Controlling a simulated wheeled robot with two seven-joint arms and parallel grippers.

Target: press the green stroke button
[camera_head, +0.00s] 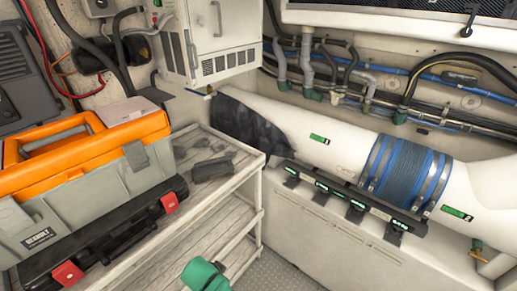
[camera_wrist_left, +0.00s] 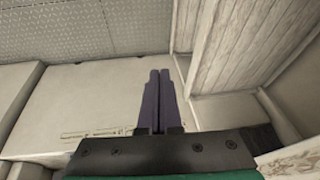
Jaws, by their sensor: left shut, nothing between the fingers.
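I cannot single out a green stroke button in either view. In the head view, a dark strip (camera_head: 345,197) runs along the front of the white ledge below the large white pipe (camera_head: 290,122). Several small black units with green-lit faces sit on it, one of them a lit unit (camera_head: 355,212); their lettering is too small to read. My left gripper (camera_wrist_left: 159,72) shows in the wrist view with its two dark fingers together and nothing between them. A green part of my arm shows at the bottom of the head view, but no fingers show there. My right gripper is not in view.
An orange and grey toolbox (camera_head: 110,170) rests on a black case (camera_head: 120,235) at the left. A white cabinet (camera_head: 210,40), hoses and pipes line the back wall. Grey floor (camera_head: 275,272) shows between shelf and ledge.

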